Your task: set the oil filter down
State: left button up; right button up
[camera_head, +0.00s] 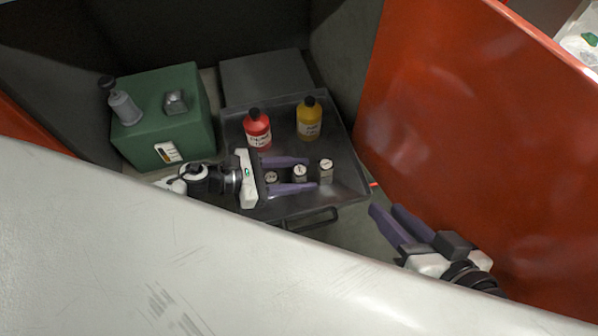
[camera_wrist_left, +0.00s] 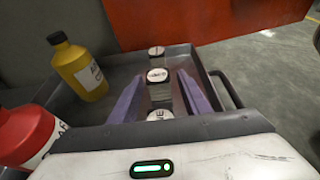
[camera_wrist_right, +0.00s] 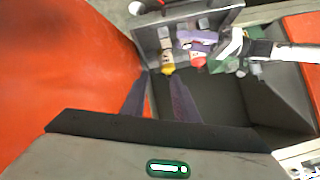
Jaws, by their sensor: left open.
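Three small grey cylinders with pale tops stand in a row in the dark tray (camera_head: 345,185): the near one (camera_head: 272,178), the middle one (camera_head: 300,175) and the far one (camera_head: 326,172). I cannot tell which is the oil filter. My left gripper (camera_head: 312,173) is open and low over the tray. Its purple fingers lie on either side of the row, with the far cylinder just past the tips. In the left wrist view the middle cylinder (camera_wrist_left: 158,82) shows between the fingers, apart from both. My right gripper (camera_head: 385,207) is open and empty, right of the tray.
A red bottle (camera_head: 257,130) and a yellow bottle (camera_head: 309,120) stand at the tray's back. A green box (camera_head: 160,140) bearing a grey can and a small metal block is left. Red panels (camera_head: 460,120) and a white panel (camera_head: 120,240) enclose the space.

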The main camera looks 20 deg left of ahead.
pick_arm(q)
jog(key=shift+r+p, duration=0.3)
jog(key=shift+r, duration=0.05)
jog(key=p+v, duration=0.2)
jog(key=v, duration=0.8)
jog(key=shift+s+a, duration=0.3)
jog(key=shift+s+a+r, duration=0.25)
jog(key=shift+a, duration=0.2)
pick_arm(e)
jog(key=shift+s+d+f+g+h, duration=0.1)
jog(key=shift+d+f+g+h, duration=0.25)
jog(key=shift+f, duration=0.35)
jog(key=shift+s+d+f+g+h, duration=0.15)
jog(key=shift+d+f+h, duration=0.2)
jog(key=shift+f, duration=0.35)
